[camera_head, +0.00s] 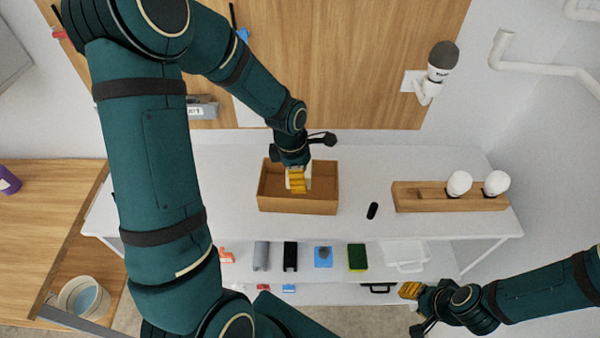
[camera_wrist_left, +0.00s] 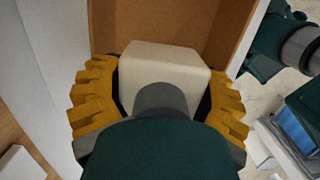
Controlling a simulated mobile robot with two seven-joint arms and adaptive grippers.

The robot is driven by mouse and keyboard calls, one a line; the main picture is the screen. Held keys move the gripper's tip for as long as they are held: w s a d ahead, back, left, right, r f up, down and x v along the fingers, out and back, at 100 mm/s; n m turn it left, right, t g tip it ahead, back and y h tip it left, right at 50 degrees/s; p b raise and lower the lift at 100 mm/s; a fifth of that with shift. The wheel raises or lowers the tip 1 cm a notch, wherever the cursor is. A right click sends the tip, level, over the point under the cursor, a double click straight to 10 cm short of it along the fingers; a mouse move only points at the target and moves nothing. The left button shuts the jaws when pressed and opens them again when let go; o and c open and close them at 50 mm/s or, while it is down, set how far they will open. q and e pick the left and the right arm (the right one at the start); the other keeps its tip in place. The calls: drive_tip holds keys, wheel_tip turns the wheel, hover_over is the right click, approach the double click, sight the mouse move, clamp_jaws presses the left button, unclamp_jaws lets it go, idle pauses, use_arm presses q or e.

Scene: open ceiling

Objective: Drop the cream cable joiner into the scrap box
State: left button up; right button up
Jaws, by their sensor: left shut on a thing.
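The cream cable joiner (camera_wrist_left: 165,70) is a pale block between the yellow fingers of my left gripper (camera_wrist_left: 158,105) in the left wrist view. My left gripper (camera_head: 297,180) is shut on it and points down into the open brown scrap box (camera_head: 297,205) on the white table. The box wall (camera_wrist_left: 185,22) shows behind the joiner in the wrist view. In the head view the joiner is mostly hidden by the fingers. I cannot tell whether it touches the box floor. My right gripper (camera_head: 411,291) is at the lower right, away from the box; its finger gap is not clear.
A black oblong item (camera_head: 372,211) lies right of the box. A wooden holder (camera_head: 418,197) with white bulbs (camera_head: 459,183) stands further right. A lower shelf (camera_head: 335,290) carries several small items. The white tabletop (camera_head: 215,190) is clear left of the box.

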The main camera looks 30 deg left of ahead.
use_arm(q)
drive_tip(key=o, duration=1.2)
drive_tip(key=shift+r, duration=0.1)
drive_tip(key=r, duration=0.4)
drive_tip(key=a+r, duration=0.1)
drive_tip(key=r, duration=0.3)
drive_tip(key=s+r, duration=0.1)
drive_tip(key=r, duration=0.2)
drive_tip(key=shift+a+r, duration=0.3)
drive_tip(key=shift+r, duration=0.1)
